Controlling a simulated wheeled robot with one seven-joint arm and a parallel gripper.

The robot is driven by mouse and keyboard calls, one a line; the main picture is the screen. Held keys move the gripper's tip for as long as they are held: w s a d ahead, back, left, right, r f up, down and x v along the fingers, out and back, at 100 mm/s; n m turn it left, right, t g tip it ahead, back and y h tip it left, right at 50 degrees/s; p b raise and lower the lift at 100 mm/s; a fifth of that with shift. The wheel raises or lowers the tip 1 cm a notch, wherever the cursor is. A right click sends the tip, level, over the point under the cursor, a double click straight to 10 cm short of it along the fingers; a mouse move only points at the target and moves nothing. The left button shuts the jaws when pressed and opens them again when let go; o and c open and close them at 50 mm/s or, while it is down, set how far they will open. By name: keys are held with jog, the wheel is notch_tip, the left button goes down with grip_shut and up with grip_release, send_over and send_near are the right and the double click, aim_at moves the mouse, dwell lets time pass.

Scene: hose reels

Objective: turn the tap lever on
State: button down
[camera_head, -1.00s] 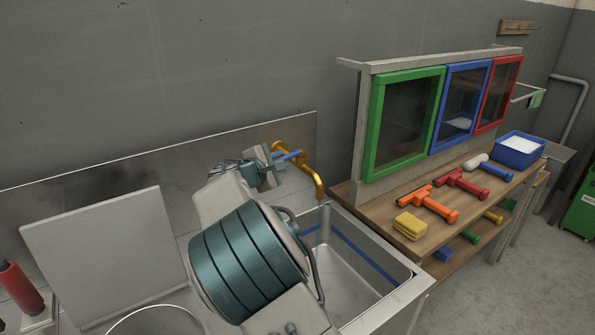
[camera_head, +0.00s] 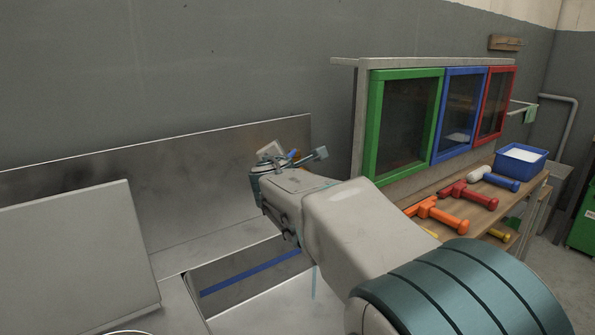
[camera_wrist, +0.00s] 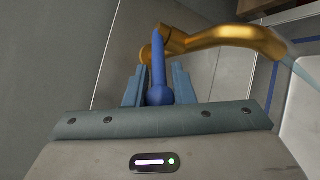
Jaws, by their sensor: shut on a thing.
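The blue tap lever (camera_wrist: 158,55) stands between the two teal fingers of my gripper (camera_wrist: 159,80) in the wrist view, and the gripper is shut on it. The brass tap (camera_wrist: 225,37) runs from the lever's pivot to the right, where its spout bends down. A thin pale-blue stream of water (camera_wrist: 300,72) comes from the spout; it also shows over the sink in the head view (camera_head: 314,283). In the head view only a small bit of the lever (camera_head: 293,154) shows, and my gripper and arm hide most of the tap.
The steel sink (camera_head: 240,279) with a blue stripe lies below my arm. A grey board (camera_head: 75,255) leans at left. A wooden bench (camera_head: 408,195) at right holds orange, red and blue tools and a blue tub (camera_head: 521,165). Green, blue and red framed panels stand behind it.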

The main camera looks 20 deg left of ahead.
jog(key=shift+d+r, duration=0.1)
dwell(0.5)
jog(key=c, duration=1.4)
grip_release()
jog(key=shift+c, duration=0.2)
jog(key=shift+s, duration=0.1)
jog(key=shift+s, duration=0.1)
jog(key=b+v, duration=0.1)
jog(key=v, duration=1.2)
jog(key=shift+s+d+b, duration=0.2)
jog(key=shift+d+b, duration=0.05)
jog(key=shift+b, duration=0.1)
jog(key=shift+r, duration=0.1)
